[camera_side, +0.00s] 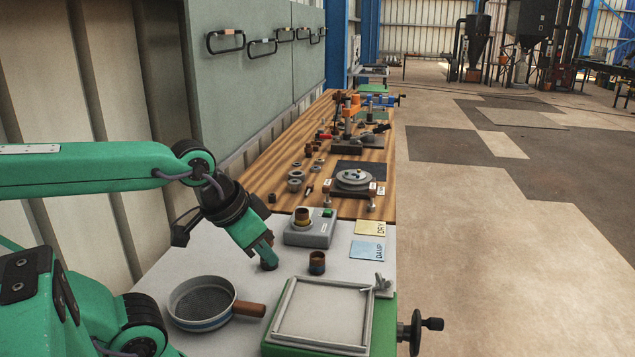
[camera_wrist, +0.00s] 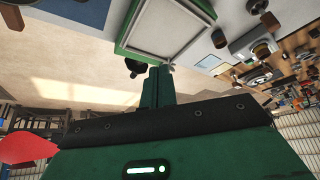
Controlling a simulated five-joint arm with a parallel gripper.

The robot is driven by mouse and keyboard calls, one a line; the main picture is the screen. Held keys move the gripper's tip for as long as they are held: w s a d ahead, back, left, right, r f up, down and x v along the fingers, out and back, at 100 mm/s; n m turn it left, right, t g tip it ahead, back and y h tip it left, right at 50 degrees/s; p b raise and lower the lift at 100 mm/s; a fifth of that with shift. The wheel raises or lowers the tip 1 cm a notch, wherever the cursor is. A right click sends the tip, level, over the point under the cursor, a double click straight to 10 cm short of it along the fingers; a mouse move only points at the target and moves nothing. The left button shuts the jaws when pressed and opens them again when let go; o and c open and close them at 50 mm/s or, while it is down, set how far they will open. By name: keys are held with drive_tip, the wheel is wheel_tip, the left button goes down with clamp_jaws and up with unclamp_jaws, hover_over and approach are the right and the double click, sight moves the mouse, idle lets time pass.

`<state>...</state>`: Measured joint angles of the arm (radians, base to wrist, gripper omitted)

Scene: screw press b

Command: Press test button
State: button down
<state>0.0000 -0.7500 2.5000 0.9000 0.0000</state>
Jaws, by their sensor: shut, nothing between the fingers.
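The grey box-shaped tester (camera_side: 310,232) stands on the pale bench, with a green button (camera_side: 327,213) on its top right and a brown and yellow cup (camera_side: 302,216) on its top left. The tester also shows at the right of the wrist view (camera_wrist: 247,42). My gripper (camera_side: 267,256) is shut and empty, pointing down to the left of the tester and nearer the camera, apart from the button. Its fingers show at the centre of the wrist view (camera_wrist: 158,82). A dark shape at the fingertips is unclear in the side view.
A small brown cup (camera_side: 317,263) stands right of my gripper. A pan (camera_side: 200,308) with a brown handle and a framed screen (camera_side: 330,313) on a green base lie in front. A yellow DRY card (camera_side: 371,228) and blue DAMP card (camera_side: 366,250) lie right of the tester.

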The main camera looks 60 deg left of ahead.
idle(0.7)
drive_tip(key=w+a+r+n+t+y, duration=0.1)
drive_tip(key=w+a+r+n, duration=0.15)
drive_tip(key=w, duration=0.35)
drive_tip(key=w+a+r+n, duration=0.2)
drive_tip(key=w+a, duration=0.1)
drive_tip(key=w, duration=0.4)
drive_tip(key=n+t+y, duration=0.1)
drive_tip(key=n+y, duration=0.3)
drive_tip(key=n, duration=0.6)
hover_over(326, 212)
wheel_tip(326, 212, down, 13)
drive_tip(key=shift+d, duration=0.1)
drive_tip(key=shift+f, duration=4.3)
